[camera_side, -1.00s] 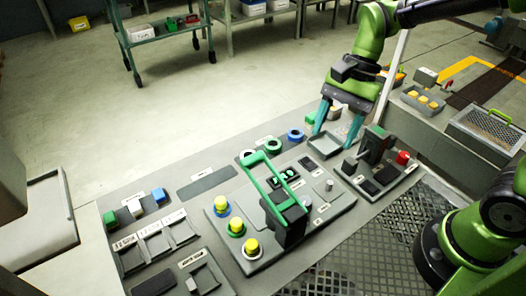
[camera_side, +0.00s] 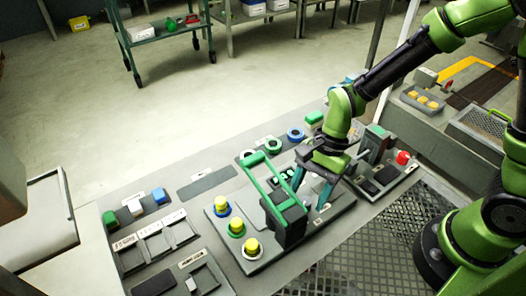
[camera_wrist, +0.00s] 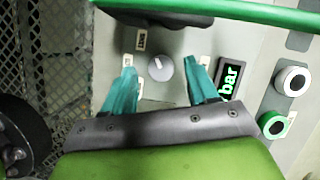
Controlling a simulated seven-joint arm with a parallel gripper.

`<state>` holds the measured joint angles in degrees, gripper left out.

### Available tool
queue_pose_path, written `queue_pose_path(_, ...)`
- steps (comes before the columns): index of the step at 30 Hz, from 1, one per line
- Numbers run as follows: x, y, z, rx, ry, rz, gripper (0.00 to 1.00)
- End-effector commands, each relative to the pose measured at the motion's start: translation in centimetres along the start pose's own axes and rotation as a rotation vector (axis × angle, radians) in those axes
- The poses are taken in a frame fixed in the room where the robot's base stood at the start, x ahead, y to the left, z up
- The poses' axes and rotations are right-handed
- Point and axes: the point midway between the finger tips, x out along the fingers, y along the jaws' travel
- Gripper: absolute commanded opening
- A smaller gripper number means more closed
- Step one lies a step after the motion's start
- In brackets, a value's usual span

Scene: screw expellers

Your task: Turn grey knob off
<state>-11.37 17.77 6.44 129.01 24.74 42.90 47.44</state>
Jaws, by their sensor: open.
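The grey knob (camera_wrist: 161,67) is a small round dial with a pale pointer mark, seen in the wrist view on a light grey panel. Small labels sit around it. My gripper (camera_wrist: 161,80) is open, with one teal finger on each side of the knob in the picture and visible gaps to it. I cannot tell how far the fingertips are above the panel. In the side view my gripper (camera_side: 312,192) points down over the right part of the control panel, and its fingers and body largely hide the knob.
A black block with a green bar handle (camera_side: 266,180) stands just left of my gripper. Yellow-topped buttons (camera_side: 236,227) are further left. A green "bar" display (camera_wrist: 231,79) is right of the knob in the wrist view. A red knob (camera_side: 403,157) is at the right.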

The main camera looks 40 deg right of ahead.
Motion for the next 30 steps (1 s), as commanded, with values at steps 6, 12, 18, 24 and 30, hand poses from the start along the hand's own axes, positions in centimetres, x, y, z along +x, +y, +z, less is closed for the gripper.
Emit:
queue_pose_path(6,1.6,0.0,0.0,-0.001,0.001,0.001,0.58)
queue_pose_path(12,1.7,0.0,0.0,-0.001,0.001,-0.001,0.58)
queue_pose_path(18,1.7,0.0,0.0,-0.001,0.001,-0.001,0.40)
queue_pose_path(24,1.7,0.0,0.0,-0.001,0.001,-0.001,0.09)
queue_pose_path(30,1.7,0.0,0.0,-0.007,0.000,0.002,0.03)
